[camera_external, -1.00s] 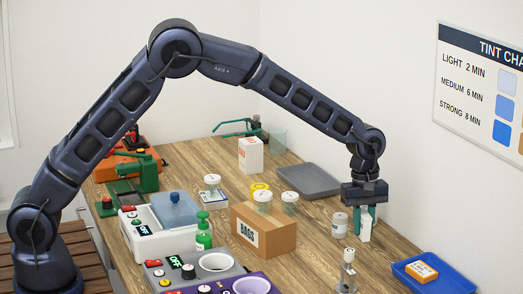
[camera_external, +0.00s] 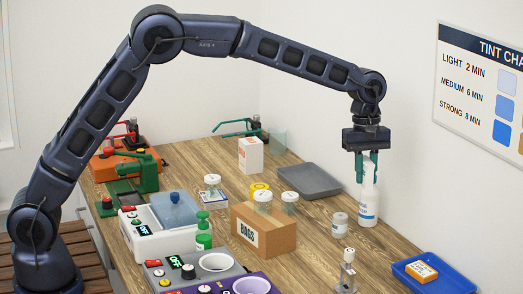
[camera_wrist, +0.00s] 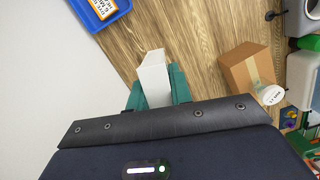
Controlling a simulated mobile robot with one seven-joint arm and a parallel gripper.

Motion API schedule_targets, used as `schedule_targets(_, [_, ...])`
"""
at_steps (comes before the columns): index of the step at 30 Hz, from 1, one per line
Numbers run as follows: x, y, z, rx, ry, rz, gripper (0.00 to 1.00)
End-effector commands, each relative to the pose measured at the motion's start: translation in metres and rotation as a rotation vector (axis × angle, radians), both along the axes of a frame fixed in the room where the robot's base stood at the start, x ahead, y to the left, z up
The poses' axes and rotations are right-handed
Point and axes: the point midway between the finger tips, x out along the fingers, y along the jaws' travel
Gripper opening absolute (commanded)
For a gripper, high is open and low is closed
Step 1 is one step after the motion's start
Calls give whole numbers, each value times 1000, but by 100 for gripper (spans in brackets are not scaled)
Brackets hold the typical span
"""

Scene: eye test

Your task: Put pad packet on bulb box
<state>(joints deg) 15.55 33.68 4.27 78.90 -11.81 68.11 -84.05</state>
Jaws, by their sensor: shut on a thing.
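My gripper (camera_external: 366,176) is raised over the right part of the table, its teal fingers pointing down. In the wrist view my gripper (camera_wrist: 155,86) is shut on a plain white block-like packet (camera_wrist: 153,72), which seems to be the pad packet. In the external view it blends with a white bottle (camera_external: 368,208) just below, so its outline is unclear. A small orange-and-white box (camera_external: 421,271) lies in the blue tray at front right; it also shows in the wrist view (camera_wrist: 103,7). It may be the bulb box, but I cannot read its label.
The blue tray (camera_external: 452,274) has bare floor around the small box. A white-and-red box (camera_external: 250,155) stands farther back. A BAGS carton (camera_external: 264,232), a white-lidded jar (camera_external: 339,224) and a dispenser (camera_external: 347,270) stand nearby. A grey tray (camera_external: 310,181) is empty.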

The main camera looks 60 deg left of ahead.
Motion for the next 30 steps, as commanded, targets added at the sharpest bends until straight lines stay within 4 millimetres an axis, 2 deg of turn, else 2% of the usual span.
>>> schedule_targets(7, [30, 97, 16, 1, -1, 46, 0])
schedule_targets(15, [49, 213, 35, 2, -1, 88, 0])
schedule_targets(23, [49, 326, 53, 2, -2, 130, 0])
schedule_targets(30, [35, 429, 70, 2, -1, 168, 0])
